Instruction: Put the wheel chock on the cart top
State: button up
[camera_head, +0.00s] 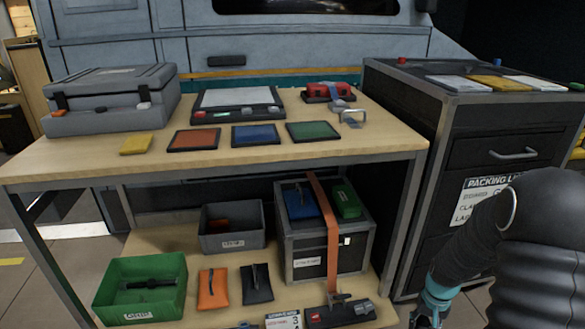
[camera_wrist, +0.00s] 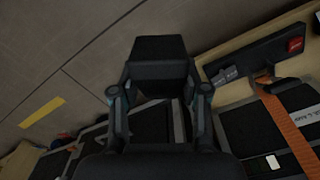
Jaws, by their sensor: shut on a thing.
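In the wrist view my gripper (camera_wrist: 160,88) is shut on a dark block, the wheel chock (camera_wrist: 159,50), held between its two fingers. Its wedge shape is hard to make out from this angle. In the head view my dark arm is at the lower right, with my gripper (camera_head: 428,316) at the bottom edge, low beside the bench's right end; the chock is not clearly visible there. The dark drawer cart (camera_head: 508,150) stands at the right. Its top (camera_head: 425,72) is well above my gripper.
The cart top holds flat white and yellow cards (camera_head: 500,83) and small red and blue items. The bench (camera_head: 75,155) carries a grey case, a tablet and coloured panels. Its lower shelf holds a green bin (camera_head: 110,278), a grey bin and a strapped crate (camera_head: 290,245).

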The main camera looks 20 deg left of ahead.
aim_at(69, 152)
jog(key=z, duration=1.2)
jog(key=k, duration=1.5)
jog(key=u, duration=2)
jog(key=i, duration=0.1)
jog(key=u, duration=0.05)
